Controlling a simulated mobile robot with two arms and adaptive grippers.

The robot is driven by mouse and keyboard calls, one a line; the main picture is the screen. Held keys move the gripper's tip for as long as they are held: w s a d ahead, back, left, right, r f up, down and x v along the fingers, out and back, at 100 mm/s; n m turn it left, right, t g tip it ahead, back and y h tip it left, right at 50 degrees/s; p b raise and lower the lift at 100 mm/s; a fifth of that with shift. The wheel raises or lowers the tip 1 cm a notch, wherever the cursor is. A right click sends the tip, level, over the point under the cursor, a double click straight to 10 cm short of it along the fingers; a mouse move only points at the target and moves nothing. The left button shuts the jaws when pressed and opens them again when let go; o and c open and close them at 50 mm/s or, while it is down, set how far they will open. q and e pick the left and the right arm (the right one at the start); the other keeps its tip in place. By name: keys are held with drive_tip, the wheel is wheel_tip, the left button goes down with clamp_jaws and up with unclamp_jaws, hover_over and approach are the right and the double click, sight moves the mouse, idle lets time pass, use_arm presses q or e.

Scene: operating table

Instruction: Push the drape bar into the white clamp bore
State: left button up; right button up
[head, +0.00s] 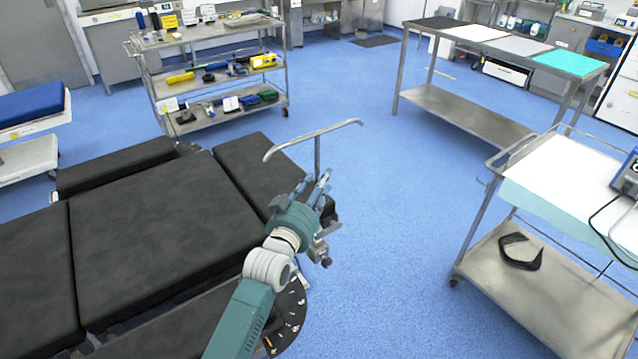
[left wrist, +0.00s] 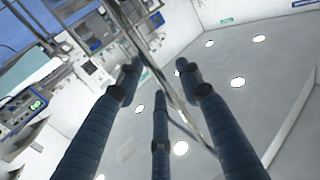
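The drape bar (head: 317,152) is a thin metal post with a long bent crosspiece on top. It stands roughly upright beside the black operating table (head: 150,215). My left gripper (head: 322,180) is at the lower part of the post, its dark blue fingers pointing up along it. In the left wrist view the bar (left wrist: 150,65) runs slantwise between the fingers (left wrist: 158,72), which are straight and spread, with gaps around the bar. A metal clamp (head: 325,229) shows beside my wrist at the table's edge. My gripper hides the bar's lower end, and I cannot make out a white bore. My right gripper is out of view.
A steel cart (head: 545,285) with a white-topped upper shelf stands at the right. A long steel table (head: 470,112) is at the back right, and a loaded trolley (head: 210,62) at the back left. The blue floor (head: 400,200) between them is clear.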

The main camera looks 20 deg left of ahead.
use_arm(q)
drive_tip(key=s, duration=1.2)
drive_tip(key=shift+a, duration=0.45)
